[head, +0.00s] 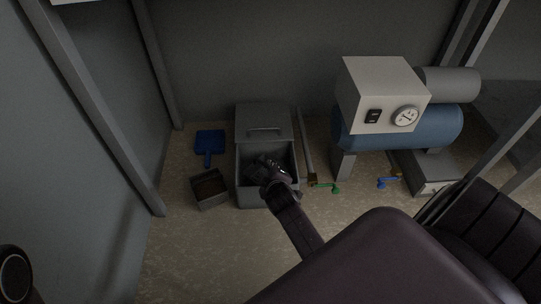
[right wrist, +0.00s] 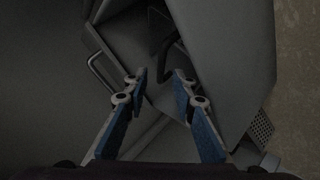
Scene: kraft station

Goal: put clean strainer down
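My right gripper (head: 262,168) reaches down into the open grey bin (head: 253,200) on the floor. In the right wrist view its two blue-padded fingers (right wrist: 160,82) stand apart with nothing clearly held between them. Beyond the fingertips are grey panels and a dark bent bar (right wrist: 160,50). A small perforated piece (right wrist: 262,127) shows at the lower right of that view; I cannot tell if it is part of the strainer. The strainer is not clearly seen in the head view, where the gripper and shadow hide much of the bin's inside. My left gripper is not in view.
The bin's lid (head: 263,118) stands raised at its back. A small box with brown contents (head: 210,188) and a blue dustpan (head: 209,142) lie to the left. A pole (head: 306,145), green and blue valve pieces (head: 336,189) and a blue tank machine (head: 440,122) are to the right.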

